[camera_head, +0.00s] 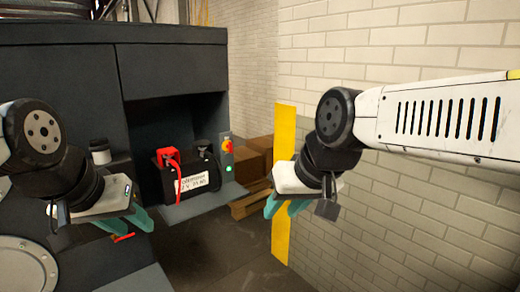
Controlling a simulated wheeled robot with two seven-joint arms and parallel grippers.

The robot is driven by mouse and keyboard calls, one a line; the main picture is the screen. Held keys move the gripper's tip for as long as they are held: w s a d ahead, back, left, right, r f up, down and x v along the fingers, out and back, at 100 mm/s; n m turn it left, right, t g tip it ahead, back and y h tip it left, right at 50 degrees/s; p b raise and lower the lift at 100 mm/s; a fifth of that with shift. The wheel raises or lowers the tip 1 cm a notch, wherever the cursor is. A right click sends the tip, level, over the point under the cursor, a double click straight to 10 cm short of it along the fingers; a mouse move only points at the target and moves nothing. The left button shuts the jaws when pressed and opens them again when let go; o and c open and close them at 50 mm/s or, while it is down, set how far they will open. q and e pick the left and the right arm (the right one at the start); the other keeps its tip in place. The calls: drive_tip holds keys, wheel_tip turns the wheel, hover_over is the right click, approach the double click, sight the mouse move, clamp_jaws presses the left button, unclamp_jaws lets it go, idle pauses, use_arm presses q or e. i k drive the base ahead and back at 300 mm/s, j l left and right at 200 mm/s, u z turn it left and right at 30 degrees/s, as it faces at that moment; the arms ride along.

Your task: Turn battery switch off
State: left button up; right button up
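A small red handle (123,237) shows low on the dark machine, just below my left gripper's fingertips; I cannot tell if they touch it. A red rotary knob on a yellow plate (227,146) sits on a grey panel, above a lit green lamp (228,168). I cannot tell for certain which of these is the battery switch. My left gripper (130,224) has its teal fingers apart, with nothing seen between them. My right gripper (284,207) is open and empty, in front of the yellow post, right of the grey panel.
A black battery (196,182) with a red terminal cover and cables sits on a shelf in the chassis recess. A dark cup-like part (100,151) stands left of it. A yellow post (285,135), boxes (252,157) on a pallet and a brick wall (400,50) are at right.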

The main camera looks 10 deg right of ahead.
sight(229, 146)
drive_tip(key=z, duration=0.2)
drive_tip(key=i+l, duration=1)
